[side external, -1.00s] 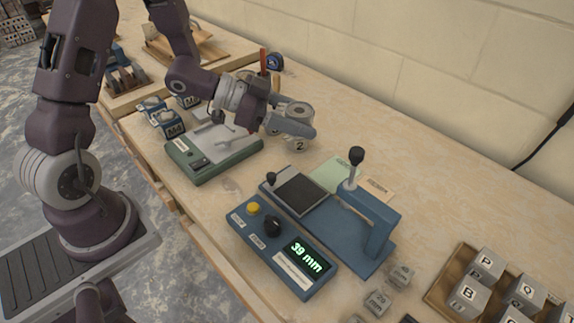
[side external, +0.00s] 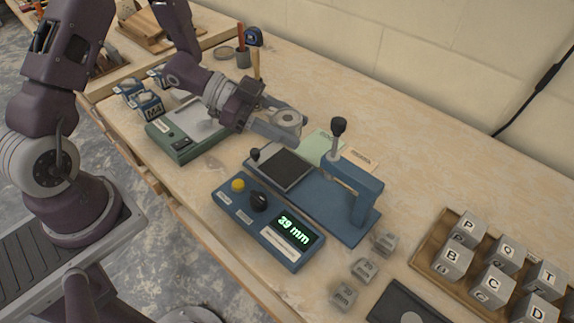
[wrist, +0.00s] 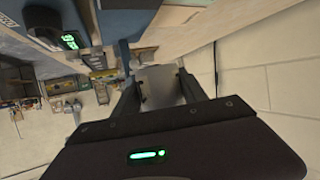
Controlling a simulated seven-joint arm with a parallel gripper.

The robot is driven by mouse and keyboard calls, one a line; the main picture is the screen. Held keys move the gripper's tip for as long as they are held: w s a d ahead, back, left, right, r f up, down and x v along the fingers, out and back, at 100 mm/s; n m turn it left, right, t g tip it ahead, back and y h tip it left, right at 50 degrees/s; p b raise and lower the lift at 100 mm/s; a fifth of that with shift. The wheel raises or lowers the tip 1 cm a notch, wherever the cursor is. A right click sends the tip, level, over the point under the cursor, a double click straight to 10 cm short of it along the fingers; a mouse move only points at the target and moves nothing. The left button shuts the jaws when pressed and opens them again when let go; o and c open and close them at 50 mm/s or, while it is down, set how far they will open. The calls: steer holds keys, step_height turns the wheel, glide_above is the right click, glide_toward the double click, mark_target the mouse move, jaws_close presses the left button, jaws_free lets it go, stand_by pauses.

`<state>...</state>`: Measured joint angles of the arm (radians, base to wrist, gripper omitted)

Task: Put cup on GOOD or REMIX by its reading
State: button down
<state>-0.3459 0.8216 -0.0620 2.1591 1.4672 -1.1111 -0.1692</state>
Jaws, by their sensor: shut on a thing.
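A grey round cup (side external: 287,118) is held in my gripper (side external: 283,127), above the bench behind the black plate of the blue tester. My gripper is shut on it; the fingers hide part of its side. In the wrist view the cup (wrist: 160,84) shows grey between the two fingers. A pale green card (side external: 323,146) and an orange card (side external: 361,159) lie beyond the tester, their print too small to read. The blue tester (side external: 340,208) has a black plate (side external: 285,168) and a black-knobbed post. Its display (side external: 294,230) reads 39 mm.
A green-based scale (side external: 185,148) stands left, with several blue labelled tubs (side external: 150,104) beside it. The tester's bracket (side external: 365,190) rises near the cards. Loose grey cubes (side external: 364,269) and a wooden tray (side external: 424,262) of lettered cubes lie right. The bench behind the cards is clear.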

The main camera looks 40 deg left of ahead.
mark_target(289, 167)
steer(key=shift+f, duration=0.1)
step_height(289, 167, down, 9)
steer(key=shift+f, duration=0.2)
steer(key=shift+f, duration=0.1)
steer(key=c, duration=0.6)
jaws_free()
steer(key=shift+c, duration=0.2)
